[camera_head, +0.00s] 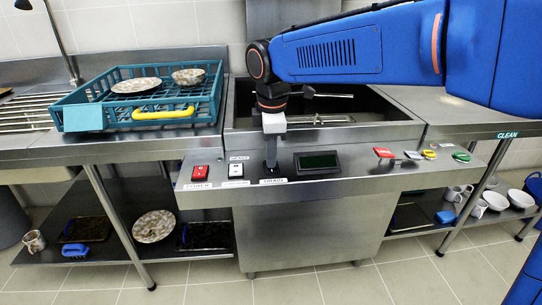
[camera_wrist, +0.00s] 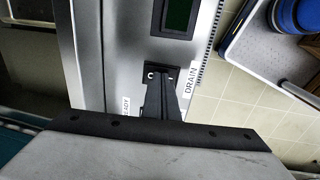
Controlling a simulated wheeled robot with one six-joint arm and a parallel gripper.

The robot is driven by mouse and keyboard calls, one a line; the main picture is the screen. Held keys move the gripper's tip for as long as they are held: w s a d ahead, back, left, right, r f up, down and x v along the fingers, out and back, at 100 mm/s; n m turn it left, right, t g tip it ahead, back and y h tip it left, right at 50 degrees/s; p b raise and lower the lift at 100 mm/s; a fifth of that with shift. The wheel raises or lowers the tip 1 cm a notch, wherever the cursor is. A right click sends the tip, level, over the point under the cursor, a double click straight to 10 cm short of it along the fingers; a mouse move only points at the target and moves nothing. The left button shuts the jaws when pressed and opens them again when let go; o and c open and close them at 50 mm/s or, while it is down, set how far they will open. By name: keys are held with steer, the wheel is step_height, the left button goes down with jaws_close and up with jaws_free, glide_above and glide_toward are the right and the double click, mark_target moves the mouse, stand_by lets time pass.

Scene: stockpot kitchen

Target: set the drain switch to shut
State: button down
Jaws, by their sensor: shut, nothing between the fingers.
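The drain switch (camera_wrist: 159,71) is a black switch on the steel front panel, with the "DRAIN" label (camera_wrist: 189,84) beside it in the wrist view. My gripper (camera_wrist: 163,90) is shut and empty, its dark fingertips over the switch and covering part of it. Small white marks show on the uncovered part. I cannot tell whether the tips touch the switch, or which way it is set. In the head view my gripper (camera_head: 270,164) points down at the panel just above the drain label (camera_head: 273,181) and hides the switch.
Left of the gripper on the panel are a red power switch (camera_head: 200,172) and a white switch (camera_head: 236,170). A dark display (camera_head: 318,162) is close on the right, then a red control (camera_head: 384,152) and a green button (camera_head: 461,156). A teal dish rack (camera_head: 95,93) stands on the left counter.

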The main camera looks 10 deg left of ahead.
step_height(320, 180, up, 14)
steer(key=s, duration=0.1)
steer(key=shift+s+d, duration=0.25)
steer(key=shift+s, duration=0.05)
stand_by(0.4)
steer(key=shift+w, duration=0.75)
steer(key=shift+f, duration=0.1)
glide_toward(272, 172)
steer(key=w+f, duration=0.1)
steer(key=f, duration=0.1)
steer(key=w+f, duration=0.2)
steer(key=w+a+f, duration=0.1)
steer(key=f, duration=0.1)
steer(key=shift+w, duration=0.2)
